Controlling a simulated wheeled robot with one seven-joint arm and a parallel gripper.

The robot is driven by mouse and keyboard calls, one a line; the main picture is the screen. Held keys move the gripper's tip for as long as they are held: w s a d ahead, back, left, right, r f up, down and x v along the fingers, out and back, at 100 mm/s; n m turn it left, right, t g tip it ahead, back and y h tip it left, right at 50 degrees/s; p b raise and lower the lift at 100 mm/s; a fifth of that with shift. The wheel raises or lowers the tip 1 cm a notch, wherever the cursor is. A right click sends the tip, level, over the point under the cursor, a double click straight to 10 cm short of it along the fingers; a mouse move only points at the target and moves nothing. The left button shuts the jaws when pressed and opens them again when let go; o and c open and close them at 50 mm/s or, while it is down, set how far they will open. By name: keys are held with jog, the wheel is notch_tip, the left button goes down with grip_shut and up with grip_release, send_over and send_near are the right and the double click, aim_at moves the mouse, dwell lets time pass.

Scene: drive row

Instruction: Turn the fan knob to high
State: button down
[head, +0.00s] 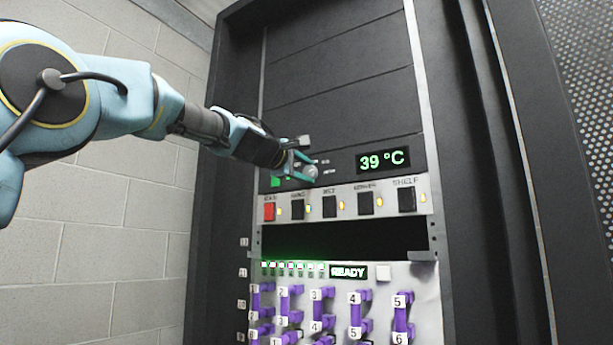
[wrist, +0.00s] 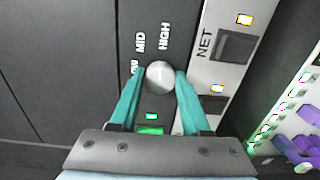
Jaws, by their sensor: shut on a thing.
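The fan knob (wrist: 160,77) is a round silver knob on the dark panel. In the wrist view it sits between the two teal fingertips of my gripper (wrist: 160,82), which is shut on it. The printed labels MID (wrist: 140,42) and HIGH (wrist: 164,37) stand beyond the knob; a third label to their left is partly covered by a finger. No pointer mark on the knob can be made out. In the head view my gripper (head: 304,168) reaches the knob (head: 310,173) from the left and hides part of its labels.
A display (head: 383,160) reads 39 °C right of the knob. Below is a row of switches, with a red one (head: 269,211) at left and black ones beside it. Lower down are a READY sign (head: 348,272) and purple-handled drives (head: 355,312). A green light (wrist: 150,130) shows near my gripper.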

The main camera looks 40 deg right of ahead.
jog(key=shift+f+m+b, duration=0.15)
jog(key=shift+m+b, duration=0.2)
jog(key=shift+m, duration=0.65)
jog(key=shift+c, duration=1.9)
grip_release()
jog(key=shift+a, duration=0.1)
jog(key=b+v, duration=0.6)
jog(key=v, duration=0.4)
jog(key=shift+s+a, duration=0.2)
jog(key=shift+a, duration=0.1)
